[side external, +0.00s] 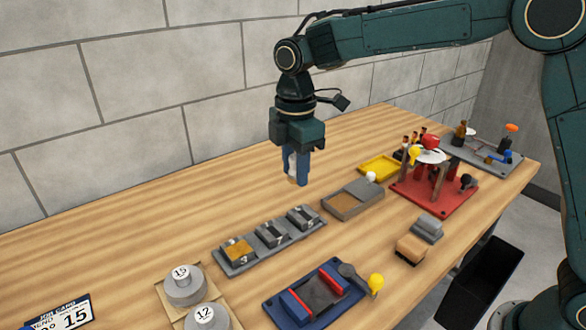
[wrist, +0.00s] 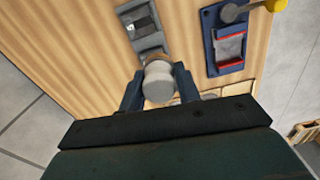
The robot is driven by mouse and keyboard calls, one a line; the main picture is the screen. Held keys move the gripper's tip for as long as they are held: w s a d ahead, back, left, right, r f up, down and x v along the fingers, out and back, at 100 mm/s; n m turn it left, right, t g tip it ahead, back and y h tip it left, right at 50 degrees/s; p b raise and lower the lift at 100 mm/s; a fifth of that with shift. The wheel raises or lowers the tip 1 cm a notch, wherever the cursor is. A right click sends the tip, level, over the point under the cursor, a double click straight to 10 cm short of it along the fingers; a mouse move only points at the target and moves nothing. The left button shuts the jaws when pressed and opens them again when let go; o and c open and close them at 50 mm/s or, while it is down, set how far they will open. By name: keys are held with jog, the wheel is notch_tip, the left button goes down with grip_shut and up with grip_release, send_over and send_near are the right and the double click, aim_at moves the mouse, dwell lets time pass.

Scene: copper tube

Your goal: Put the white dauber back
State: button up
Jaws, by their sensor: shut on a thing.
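My gripper (side external: 298,182) points down above the bare middle of the table, behind the grey rack. Its blue fingers are shut on the white dauber (side external: 291,164), mostly hidden between them in the side view. In the wrist view, the white dauber (wrist: 159,84) is a pale cylinder between the two fingertips (wrist: 157,72), with a brownish part at its far end. The grey rack (side external: 239,266) has several numbered places; its left one holds something tan. The rack also shows beyond the dauber in the wrist view (wrist: 146,30).
A blue fixture (side external: 328,276) with a yellow-knobbed lever stands at front. Round grey weights (side external: 184,287) are at front left. A black bin (side external: 480,283) lies beyond the table edge.

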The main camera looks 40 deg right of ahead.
notch_tip(320, 180, up, 4)
jog(key=r+m, duration=0.1)
jog(key=m, duration=0.1)
send_over(364, 236)
jog(key=shift+f, duration=0.15)
jog(key=shift+f, duration=0.15)
notch_tip(364, 236, down, 20)
jog(key=shift+r, duration=0.15)
dwell(0.5)
jog(key=o, duration=0.9)
